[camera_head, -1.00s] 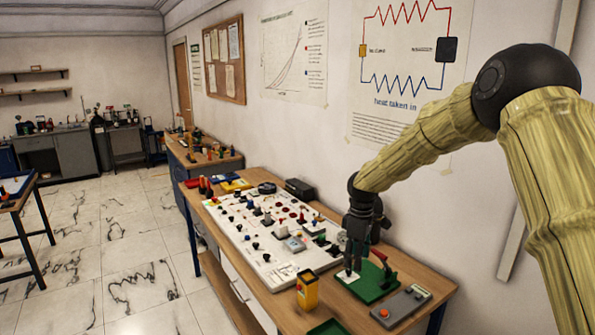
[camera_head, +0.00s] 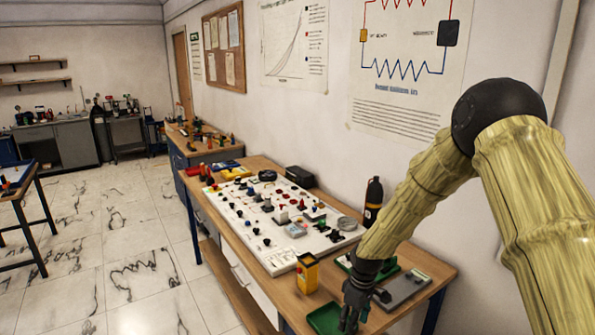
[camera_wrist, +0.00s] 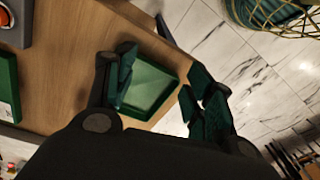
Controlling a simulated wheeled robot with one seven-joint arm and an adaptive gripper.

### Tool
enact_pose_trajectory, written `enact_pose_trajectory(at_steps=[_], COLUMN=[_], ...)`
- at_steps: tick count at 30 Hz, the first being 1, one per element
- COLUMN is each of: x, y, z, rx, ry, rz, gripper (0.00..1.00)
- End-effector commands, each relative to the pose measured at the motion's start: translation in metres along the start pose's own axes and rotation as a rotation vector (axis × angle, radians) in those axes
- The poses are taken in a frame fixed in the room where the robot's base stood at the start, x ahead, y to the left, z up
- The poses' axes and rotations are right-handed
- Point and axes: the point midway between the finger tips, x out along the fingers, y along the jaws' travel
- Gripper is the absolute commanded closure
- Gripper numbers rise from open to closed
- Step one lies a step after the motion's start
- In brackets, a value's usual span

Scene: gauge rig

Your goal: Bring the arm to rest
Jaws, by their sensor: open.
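My gripper (camera_head: 350,318) is at the near right part of the workbench (camera_head: 247,290), low over a green tray (camera_head: 322,318) at the front edge. In the wrist view my gripper (camera_wrist: 163,92) has its two dark green fingers spread apart, with the green tray (camera_wrist: 152,88) showing between them. Nothing is held between the fingers. My arm reaches down to it from the right side of the head view. Whether the fingertips touch the tray cannot be told.
A yellow box (camera_head: 307,274) stands left of my gripper. A white board (camera_head: 262,222) with several knobs and parts covers the bench middle. A grey box (camera_head: 403,290) lies right of my gripper, and a dark bottle (camera_head: 373,202) stands near the wall.

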Motion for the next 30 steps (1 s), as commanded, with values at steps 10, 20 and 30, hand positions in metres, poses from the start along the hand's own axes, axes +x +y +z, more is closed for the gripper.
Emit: enact_pose_trajectory(at_steps=[10, 20, 30], x=[0.197, 0.283, 0.287], y=[-0.112, -0.225, -0.281], z=[0.127, 0.276, 0.36], rx=[0.343, 0.695, 0.884], ry=[0.01, -0.012, -0.026], rz=[-0.05, -0.006, 0.066], gripper=[0.47, 0.47, 0.47])
